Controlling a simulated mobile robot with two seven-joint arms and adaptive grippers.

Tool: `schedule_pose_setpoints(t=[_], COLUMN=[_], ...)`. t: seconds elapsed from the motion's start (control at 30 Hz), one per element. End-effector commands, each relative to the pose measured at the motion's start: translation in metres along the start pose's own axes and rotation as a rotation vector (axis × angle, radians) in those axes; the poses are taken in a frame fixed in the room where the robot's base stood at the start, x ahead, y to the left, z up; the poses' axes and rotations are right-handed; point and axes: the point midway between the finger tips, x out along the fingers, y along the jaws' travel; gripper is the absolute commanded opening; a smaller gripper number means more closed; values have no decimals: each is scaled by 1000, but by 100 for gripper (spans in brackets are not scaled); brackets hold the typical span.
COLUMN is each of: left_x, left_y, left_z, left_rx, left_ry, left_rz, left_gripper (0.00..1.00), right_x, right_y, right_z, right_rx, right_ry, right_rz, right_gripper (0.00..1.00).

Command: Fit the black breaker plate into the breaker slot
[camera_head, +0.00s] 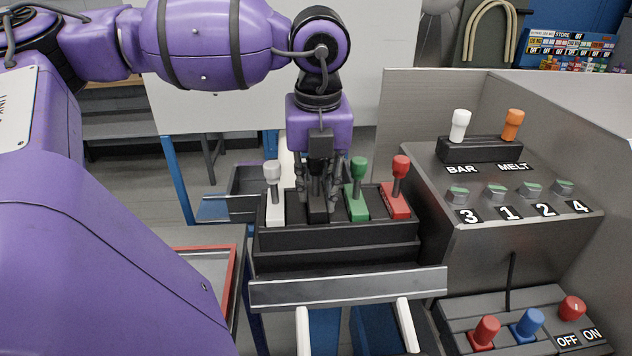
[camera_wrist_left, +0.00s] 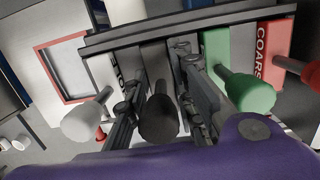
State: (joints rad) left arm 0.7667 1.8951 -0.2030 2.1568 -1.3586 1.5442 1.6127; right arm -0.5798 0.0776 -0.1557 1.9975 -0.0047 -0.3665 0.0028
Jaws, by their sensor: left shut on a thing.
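My left gripper (camera_head: 318,188) reaches down from above into a black rack (camera_head: 335,235). It is shut on the handle of the black breaker plate (camera_head: 318,212), which stands in the rack between a white and a green plate. In the left wrist view the black plate's round knob (camera_wrist_left: 158,120) shows between the two fingers of the left gripper (camera_wrist_left: 160,95). The fingers hide much of the handle in the head view. I cannot tell which opening is the breaker slot. My right gripper is not in view.
Close beside the gripper stand the white plate (camera_head: 274,195), the green plate (camera_head: 357,192) and the red plate (camera_head: 397,190) with upright handles. A grey bar (camera_head: 345,289) lies in front of the rack. A control panel (camera_head: 500,230) with levers and numbered buttons stands at right.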

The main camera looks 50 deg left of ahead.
Motion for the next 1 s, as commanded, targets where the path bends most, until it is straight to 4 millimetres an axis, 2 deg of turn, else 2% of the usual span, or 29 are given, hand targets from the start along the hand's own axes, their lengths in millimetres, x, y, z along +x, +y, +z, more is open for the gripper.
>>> schedule_pose_setpoints(t=[0.23, 0.27, 0.43, 0.63, 0.77, 0.87, 1.0], left_x=[5, 5, 5, 5, 4, -5, -31], left_y=[0, 0, 0, 0, 0, 0, -2], left_z=[0, 0, 0, 0, -1, 0, 0], left_rx=[0, 0, 0, 0, 0, 0, 0], left_ry=[-2, -2, -2, -1, 1, -2, -2], left_rz=[-1, -1, -1, 0, 1, -1, -7], left_gripper=[0, 24, 45, 45, 45, 45, 45], right_x=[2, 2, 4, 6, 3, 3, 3], right_y=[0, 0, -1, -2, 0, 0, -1], right_z=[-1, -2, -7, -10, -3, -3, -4], right_rx=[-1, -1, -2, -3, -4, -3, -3], right_ry=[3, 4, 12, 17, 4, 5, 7], right_rz=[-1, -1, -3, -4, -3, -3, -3], right_gripper=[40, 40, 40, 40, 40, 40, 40])
